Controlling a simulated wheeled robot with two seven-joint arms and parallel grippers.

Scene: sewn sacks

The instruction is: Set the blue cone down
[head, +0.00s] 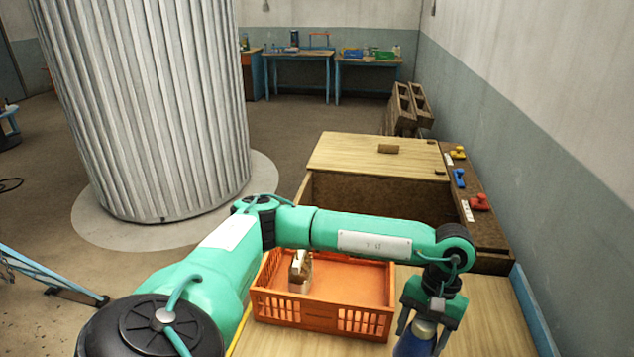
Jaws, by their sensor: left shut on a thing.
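The blue cone (412,346) is at the bottom edge of the head view, right of centre, and its lower part is cut off by the frame. Its top looks pale and metallic. My left gripper (424,322) points down and is shut on the top of the cone. The cone is over or on the light wooden table (482,318); I cannot tell whether it touches the table. My right gripper is not in view.
An orange crate (322,317) holding a small brown and clear item (299,272) stands left of the cone. Behind is a wooden box (375,150). Red (480,202), blue (459,178) and yellow (458,153) parts lie along its right. Bare tabletop lies right of the gripper.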

